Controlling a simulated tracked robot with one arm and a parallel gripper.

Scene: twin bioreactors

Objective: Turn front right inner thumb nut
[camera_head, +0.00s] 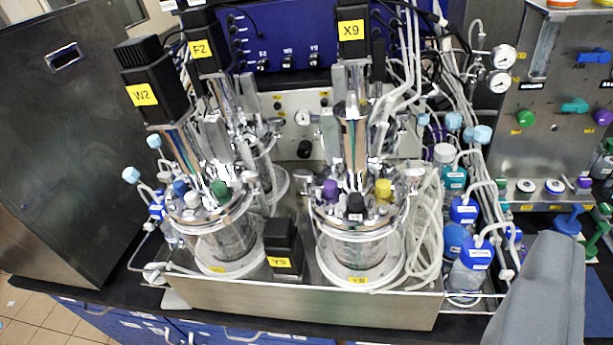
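The front right bioreactor (356,245) is a glass vessel with a metal head, below a black motor labelled X9 (351,30). Its head carries a purple knob (330,188), a black knob (355,204) and a yellow knob (383,188). Small shiny fittings ring the head, and I cannot pick out the inner thumb nut among them. The front left bioreactor (222,240) stands beside it under a motor labelled W2 (142,95), with blue, white and green knobs. My gripper's fingertips do not show. A grey part at the lower right (540,295) is probably mine.
The vessels stand in a steel tray (300,304) on a dark bench. A black block labelled Y5 (283,250) sits between them. Tubing and blue-capped bottles (470,265) crowd the right side. A dark cabinet (65,150) stands left. A panel with valves (560,110) stands right.

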